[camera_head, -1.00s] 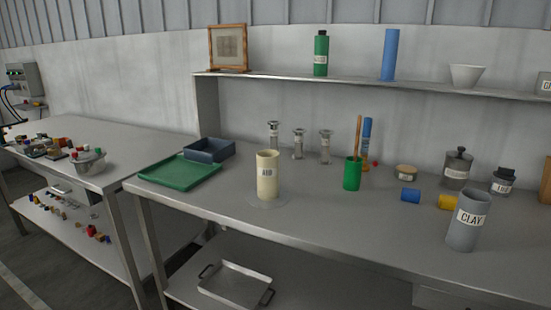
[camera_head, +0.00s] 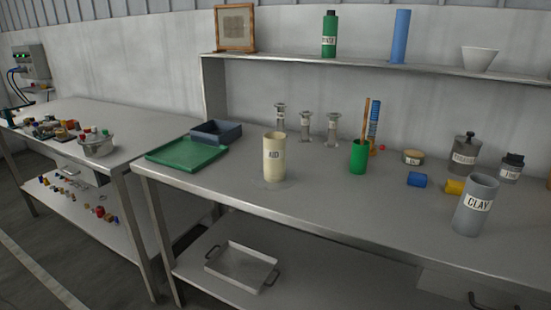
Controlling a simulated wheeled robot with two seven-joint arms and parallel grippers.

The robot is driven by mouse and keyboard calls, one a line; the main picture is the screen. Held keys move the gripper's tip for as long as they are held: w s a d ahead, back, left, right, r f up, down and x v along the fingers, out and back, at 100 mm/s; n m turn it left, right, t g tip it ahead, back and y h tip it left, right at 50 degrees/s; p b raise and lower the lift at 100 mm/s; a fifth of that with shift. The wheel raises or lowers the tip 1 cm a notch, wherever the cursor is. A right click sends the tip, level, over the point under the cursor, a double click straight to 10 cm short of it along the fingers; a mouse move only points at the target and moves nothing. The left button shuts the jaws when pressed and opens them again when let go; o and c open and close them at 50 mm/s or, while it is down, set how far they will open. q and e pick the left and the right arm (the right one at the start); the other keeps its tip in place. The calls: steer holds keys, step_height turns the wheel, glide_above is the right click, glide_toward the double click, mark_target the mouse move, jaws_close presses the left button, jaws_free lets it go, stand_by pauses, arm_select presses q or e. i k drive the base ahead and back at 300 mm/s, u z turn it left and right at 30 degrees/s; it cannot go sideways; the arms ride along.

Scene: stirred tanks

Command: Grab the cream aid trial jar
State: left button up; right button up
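The cream jar (camera_head: 274,165) stands upright on the steel bench, near its front edge. It has a white label that reads AID and an open top. A faint round mark or disc shows around its foot. No gripper touches it. Neither of my grippers can be made out in the head view.
A green tray (camera_head: 187,153) and a dark blue bin (camera_head: 217,132) lie left of the jar. A green cup (camera_head: 358,157) with sticks stands to its right, and a grey CLAY jar (camera_head: 476,205) stands further right. A shelf (camera_head: 350,68) runs above.

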mark_target(274, 142)
steer(key=z, duration=0.05)
steer(key=k, duration=0.8)
steer(key=u, duration=1.95)
steer(key=i, duration=2.05)
steer(key=z, duration=1.25)
steer(key=i, duration=1)
steer(key=z, duration=1.15)
